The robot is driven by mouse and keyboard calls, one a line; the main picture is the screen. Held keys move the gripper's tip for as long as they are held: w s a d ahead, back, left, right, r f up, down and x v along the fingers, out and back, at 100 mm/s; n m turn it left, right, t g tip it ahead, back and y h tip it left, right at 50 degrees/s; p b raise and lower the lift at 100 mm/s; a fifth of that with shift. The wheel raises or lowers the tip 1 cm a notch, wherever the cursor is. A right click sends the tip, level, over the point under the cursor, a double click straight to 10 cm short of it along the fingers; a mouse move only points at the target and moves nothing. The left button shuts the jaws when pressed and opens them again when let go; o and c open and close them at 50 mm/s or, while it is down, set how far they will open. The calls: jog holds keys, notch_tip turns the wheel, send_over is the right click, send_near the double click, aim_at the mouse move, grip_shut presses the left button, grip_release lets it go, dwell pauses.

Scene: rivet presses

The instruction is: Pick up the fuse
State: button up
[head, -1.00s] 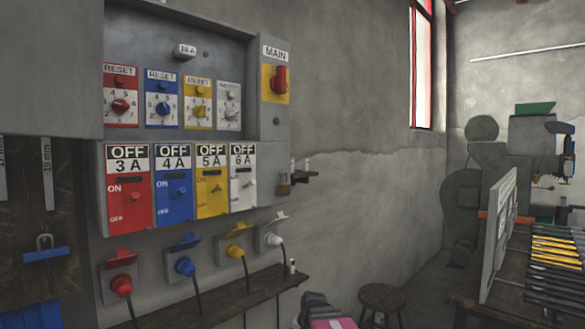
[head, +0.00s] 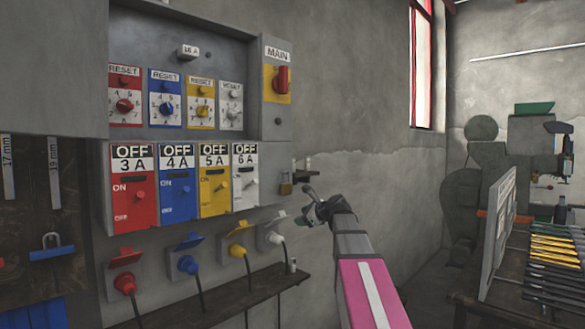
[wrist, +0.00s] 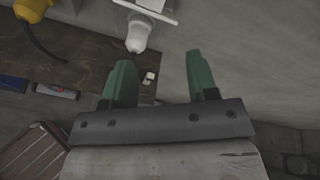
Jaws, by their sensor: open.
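My gripper (head: 305,205) is raised in front of the wall, right of the electrical panel. Its green fingers (wrist: 160,80) are apart with nothing held between them in the wrist view. A small white piece (wrist: 149,78), which may be the fuse, shows between the fingers, closer to the left one, and lies on or above the dark shelf beyond. In the head view a small white piece (head: 293,265) stands on the lower shelf. Another white piece (head: 307,163) is on the little bracket shelf. I cannot tell for certain which is the fuse.
The electrical panel (head: 270,130) has red, blue, yellow and white switches marked OFF. Plugs with cables hang below, including the white plug (wrist: 138,35). The dark lower shelf (head: 235,297) runs beneath. A bench with tools (head: 550,262) stands at the right.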

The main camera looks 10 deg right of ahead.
aim_at(294, 161)
jog(key=d+r+m+t+y, duration=0.1)
jog(key=d+r+m+t, duration=0.15)
jog(key=r, duration=0.75)
jog(key=d+r+m+t+y, duration=0.1)
jog(key=r+m, duration=0.3)
jog(key=r, duration=0.7)
jog(key=x, duration=1.1)
jog(key=shift+w+d+f, duration=0.1)
jog(key=shift+w+f, duration=0.05)
grip_shut()
